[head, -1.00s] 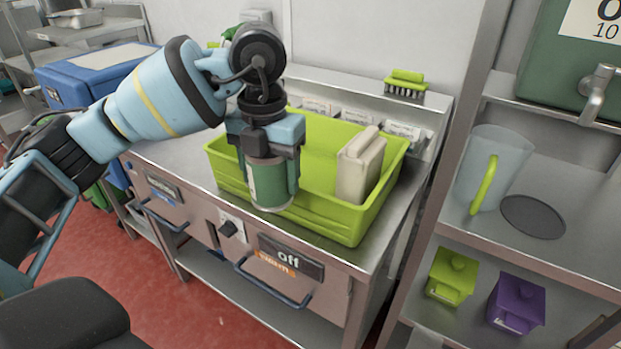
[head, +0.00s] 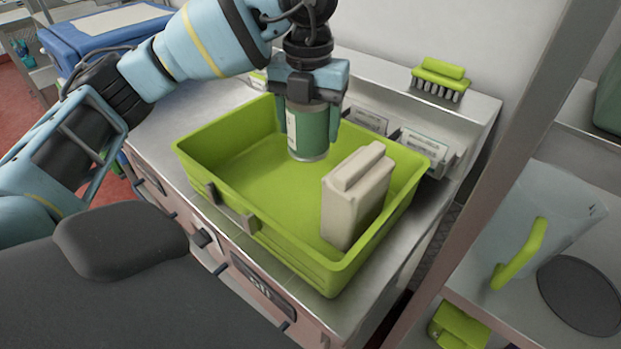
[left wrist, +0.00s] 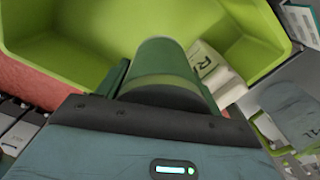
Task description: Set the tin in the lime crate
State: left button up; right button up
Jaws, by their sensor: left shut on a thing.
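The tin (head: 311,132) is a green cylinder with a pale label. My left gripper (head: 308,115) is shut on it and holds it upright over the lime crate (head: 230,155), toward its far side. The crate is an open lime-green box on the steel counter. In the left wrist view the tin (left wrist: 163,72) shows between the fingers, with the crate (left wrist: 70,35) behind it. The gap between tin and crate floor is hard to judge. My right gripper is not in view.
A beige carton (head: 355,195) stands in the crate's right part, close beside the tin. A lime brush (head: 441,78) rests on the back ledge, with label cards (head: 425,145) below it. A shelf at right holds a clear jug (head: 545,225) with a lime handle. The crate's left floor is clear.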

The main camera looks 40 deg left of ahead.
pick_arm(q)
jog(key=shift+s, duration=0.15)
send_over(308, 200)
jog(key=shift+f, duration=4.85)
jog(key=shift+f, duration=0.6)
jog(key=o, duration=1.3)
notch_tip(308, 200, up, 13)
jog(key=shift+r, duration=0.1)
